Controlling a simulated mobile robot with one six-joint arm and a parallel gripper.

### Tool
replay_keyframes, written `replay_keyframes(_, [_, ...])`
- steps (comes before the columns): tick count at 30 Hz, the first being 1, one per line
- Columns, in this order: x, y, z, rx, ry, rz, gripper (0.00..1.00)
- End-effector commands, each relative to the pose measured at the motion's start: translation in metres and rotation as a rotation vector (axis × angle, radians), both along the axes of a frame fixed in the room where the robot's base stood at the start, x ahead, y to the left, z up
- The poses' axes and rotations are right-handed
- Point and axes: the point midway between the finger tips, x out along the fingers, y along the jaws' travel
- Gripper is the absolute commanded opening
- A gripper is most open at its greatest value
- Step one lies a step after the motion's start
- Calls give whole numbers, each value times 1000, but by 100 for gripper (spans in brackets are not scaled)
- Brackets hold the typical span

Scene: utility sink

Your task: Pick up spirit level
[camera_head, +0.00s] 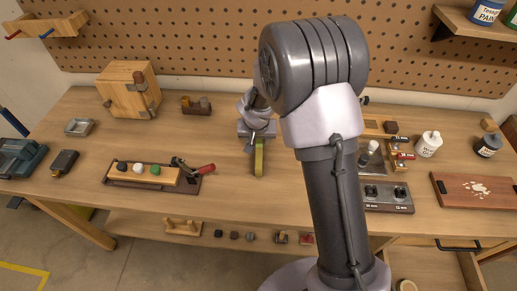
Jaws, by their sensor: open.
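A narrow yellow-green bar (259,160), which looks like the spirit level, lies on the wooden workbench near its middle, pointing toward the front edge. My gripper (250,148) is open and close to the bar's far end, at its left side in the picture. The fingers are small here, and I cannot tell whether they touch the bar or hover over it. Part of the bar's far end is hidden by my gripper and wrist.
A board with coloured pieces and a red-handled clamp (155,174) lies left. A wooden block (130,88) stands behind it. My arm covers the bench right of the bar; bottles (428,144) and a wooden board (474,189) lie beyond. The bench in front of the bar is clear.

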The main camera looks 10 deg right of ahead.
Motion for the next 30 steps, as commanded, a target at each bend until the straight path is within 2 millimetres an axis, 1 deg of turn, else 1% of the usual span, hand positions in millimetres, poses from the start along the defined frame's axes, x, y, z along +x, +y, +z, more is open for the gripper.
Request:
replay_keyframes(2, [3, -2, -9, 0, 0, -1, 47])
replay_keyframes(6, [9, -11, -37, 0, 1, -2, 47])
replay_keyframes(9, [15, -11, -50, 0, 0, 0, 47])
replay_keyframes(11, [17, -11, -52, 1, -1, 0, 47])
replay_keyframes(16, [17, -11, -51, 1, -1, 0, 47])
replay_keyframes(17, [17, -11, -51, 1, -1, 0, 45])
replay_keyframes(21, [17, -11, -51, 1, -1, 0, 18])
replay_keyframes(24, [17, -11, -51, 0, -1, 0, 0])
replay_keyframes(30, [17, -11, -51, 1, -2, -1, 0])
